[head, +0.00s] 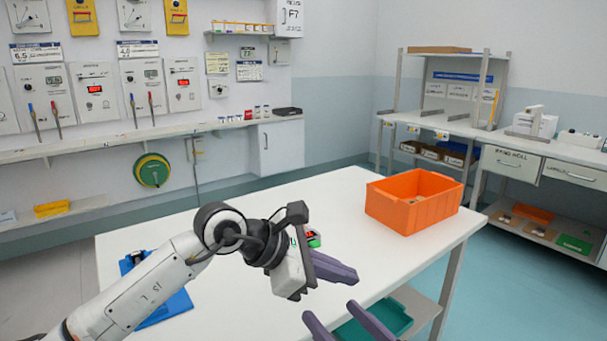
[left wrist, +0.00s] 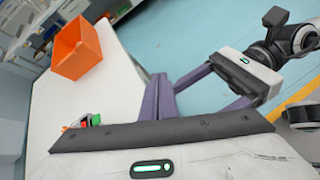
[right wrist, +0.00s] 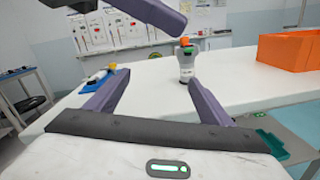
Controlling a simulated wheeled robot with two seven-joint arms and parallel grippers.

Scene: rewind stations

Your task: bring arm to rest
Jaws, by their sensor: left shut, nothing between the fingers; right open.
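My left gripper (head: 354,277) is shut and empty, held above the white table (head: 345,205) in the head view. Its closed purple fingers also show in the left wrist view (left wrist: 158,98) and at the top of the right wrist view (right wrist: 150,12). My right gripper (head: 330,309) is open and empty, low at the table's front edge. Its spread fingers show in the right wrist view (right wrist: 158,80). A small grey device with a red-orange top (right wrist: 187,60) stands upright on the table, beyond the right fingers. My left gripper partly hides it in the head view.
An orange bin (head: 413,212) stands at the table's right end. A blue tray (head: 172,306) lies at the left, partly behind my left arm. A teal bin (head: 385,318) sits below the table. Shelves and a bench (head: 455,128) line the right wall.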

